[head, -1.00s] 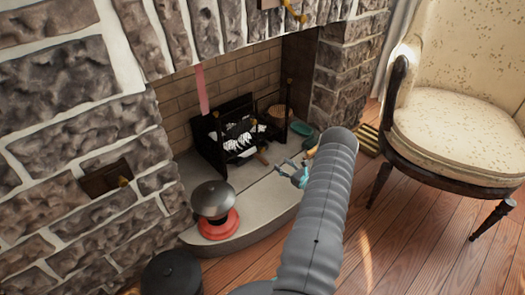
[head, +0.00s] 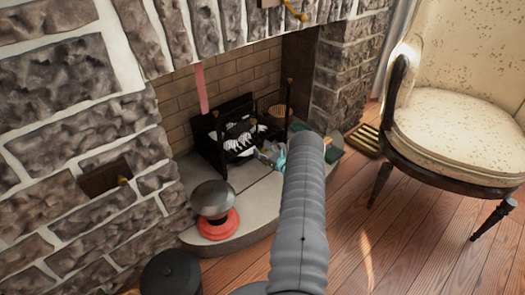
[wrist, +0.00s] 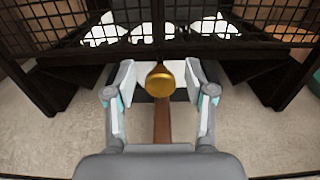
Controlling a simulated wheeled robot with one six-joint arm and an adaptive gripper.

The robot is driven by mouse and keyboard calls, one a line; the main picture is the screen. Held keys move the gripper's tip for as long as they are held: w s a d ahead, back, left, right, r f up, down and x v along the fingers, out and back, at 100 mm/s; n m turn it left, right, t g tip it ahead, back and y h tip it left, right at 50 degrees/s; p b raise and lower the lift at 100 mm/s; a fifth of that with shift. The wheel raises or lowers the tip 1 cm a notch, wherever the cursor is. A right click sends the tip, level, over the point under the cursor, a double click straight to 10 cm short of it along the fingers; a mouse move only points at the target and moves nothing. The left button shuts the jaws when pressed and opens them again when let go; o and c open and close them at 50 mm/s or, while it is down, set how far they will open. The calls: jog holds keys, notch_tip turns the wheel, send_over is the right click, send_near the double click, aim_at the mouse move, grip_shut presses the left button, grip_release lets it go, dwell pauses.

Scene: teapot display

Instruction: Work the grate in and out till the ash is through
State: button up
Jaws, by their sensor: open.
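The black fire grate (head: 222,158) stands in the fireplace with white, ash-like pieces (head: 238,135) in it. In the wrist view its dark mesh front (wrist: 60,30) spans the top, with white pieces (wrist: 205,28) behind it. A brass knob (wrist: 160,80) and a brown rod (wrist: 161,120) show low in front of the grate. My gripper (wrist: 160,84) is open, one finger on each side of the knob, with gaps between. In the head view my gripper (head: 271,152) is at the grate's lower front right, partly hidden by my arm.
A grey-domed object with a red base (head: 215,205) stands on the hearth (head: 250,200), front left. A slatted floor vent (head: 365,140) and cream armchair (head: 450,120) are right. Bare hearth lies before the grate.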

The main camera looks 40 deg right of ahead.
grip_shut()
jog(key=s, duration=0.3)
jog(key=shift+s+d, duration=0.25)
jog(key=shift+s+a, duration=0.1)
jog(key=shift+s, duration=0.3)
jog(key=shift+f, duration=0.1)
grip_release()
jog(key=shift+s, duration=0.15)
jog(key=s, duration=0.8)
jog(key=s+d, duration=0.1)
jog(key=s, duration=0.2)
jog(key=shift+s, duration=0.4)
